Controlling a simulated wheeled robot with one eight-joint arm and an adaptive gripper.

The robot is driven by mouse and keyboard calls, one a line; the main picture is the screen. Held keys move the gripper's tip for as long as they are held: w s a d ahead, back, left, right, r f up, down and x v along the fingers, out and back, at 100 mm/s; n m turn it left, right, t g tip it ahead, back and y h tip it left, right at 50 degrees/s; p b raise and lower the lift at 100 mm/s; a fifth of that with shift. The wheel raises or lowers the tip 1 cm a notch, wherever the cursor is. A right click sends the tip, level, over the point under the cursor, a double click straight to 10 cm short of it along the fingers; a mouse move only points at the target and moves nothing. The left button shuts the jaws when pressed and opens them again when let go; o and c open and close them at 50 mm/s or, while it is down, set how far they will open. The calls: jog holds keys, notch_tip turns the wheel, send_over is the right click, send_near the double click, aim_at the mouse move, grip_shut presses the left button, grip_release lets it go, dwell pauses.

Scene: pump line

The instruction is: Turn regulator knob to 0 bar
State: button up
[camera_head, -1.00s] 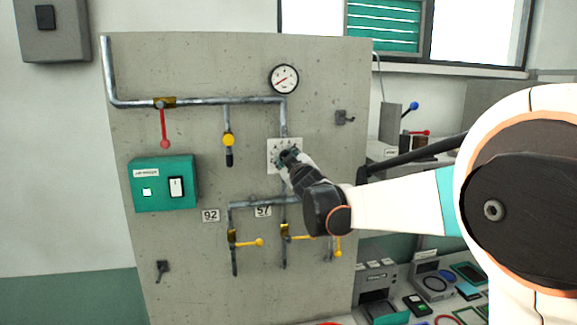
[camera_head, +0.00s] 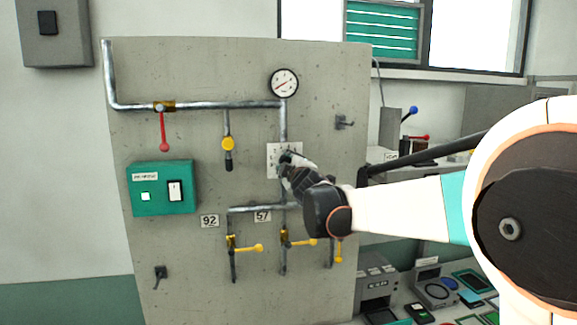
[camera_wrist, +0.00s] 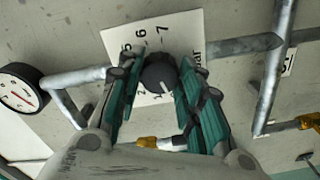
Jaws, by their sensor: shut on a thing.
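The regulator knob (camera_wrist: 158,76) is a dark round knob on a white scale plate (camera_wrist: 122,43) with printed numbers; 5, 6 and 7 show in the wrist view. My gripper (camera_wrist: 160,86) has its two green-padded fingers on either side of the knob and is shut on it. In the head view, my gripper (camera_head: 288,164) is at the scale plate (camera_head: 272,150) and covers the knob and part of the numbers. The pressure gauge (camera_head: 284,83) above has a white face and a red needle; it also shows in the wrist view (camera_wrist: 18,88). Its reading is too small to tell.
The knob sits on a grey panel (camera_head: 190,70) with pipes. A green switch box (camera_head: 162,188) is at left. A cluttered bench (camera_head: 400,292) stands at lower right.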

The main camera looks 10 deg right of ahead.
jog(key=o, duration=1.1)
jog(key=shift+c, duration=0.2)
jog(key=shift+s, duration=0.1)
jog(key=s, duration=1.2)
